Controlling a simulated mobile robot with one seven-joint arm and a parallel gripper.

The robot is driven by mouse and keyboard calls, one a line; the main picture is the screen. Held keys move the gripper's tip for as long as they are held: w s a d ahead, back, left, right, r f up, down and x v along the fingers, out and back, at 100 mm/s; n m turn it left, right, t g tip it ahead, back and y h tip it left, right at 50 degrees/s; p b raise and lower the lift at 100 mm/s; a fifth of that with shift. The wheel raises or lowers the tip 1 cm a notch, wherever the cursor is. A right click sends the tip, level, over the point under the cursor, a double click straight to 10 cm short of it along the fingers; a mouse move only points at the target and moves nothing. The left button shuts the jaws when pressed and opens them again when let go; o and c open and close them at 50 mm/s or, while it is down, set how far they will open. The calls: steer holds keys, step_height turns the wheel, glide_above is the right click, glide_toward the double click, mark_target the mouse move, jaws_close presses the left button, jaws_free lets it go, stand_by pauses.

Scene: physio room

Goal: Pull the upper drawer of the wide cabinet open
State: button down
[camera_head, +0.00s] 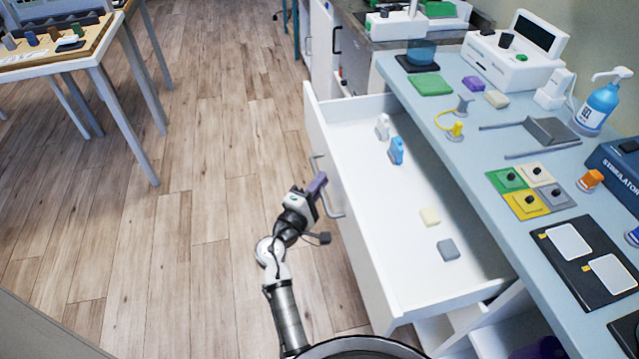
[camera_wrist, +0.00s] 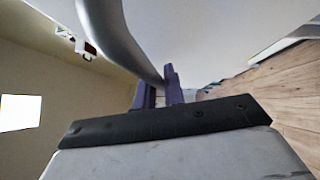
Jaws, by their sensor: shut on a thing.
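The upper drawer (camera_head: 365,262) of the wide white cabinet stands far out from under the blue-grey counter (camera_head: 455,130). Its curved metal handle (camera_head: 337,212) is on the front panel, facing left in the head view. My gripper (camera_head: 319,184) is at the handle, its purple fingers shut on the bar. In the wrist view the handle (camera_wrist: 118,38) runs as a thick grey bar down to my fingers (camera_wrist: 160,92). The exact contact between fingers and bar is partly hidden.
Inside the drawer lie a white bottle (camera_head: 383,127), a blue bottle (camera_head: 397,151), a cream block (camera_head: 430,217) and a grey block (camera_head: 447,249). A table (camera_head: 95,62) stands at the upper left. The wooden floor (camera_head: 200,200) left of my arm is clear.

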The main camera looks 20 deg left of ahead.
steer(key=s+a, duration=0.1)
steer(key=s+a+b, duration=0.1)
steer(key=a, duration=0.1)
steer(key=shift+a, duration=0.1)
steer(key=c, duration=1.5)
jaws_free()
steer(key=b+v, duration=0.3)
steer(key=v, duration=1)
steer(key=shift+s, duration=0.4)
steer(key=shift+a, duration=0.1)
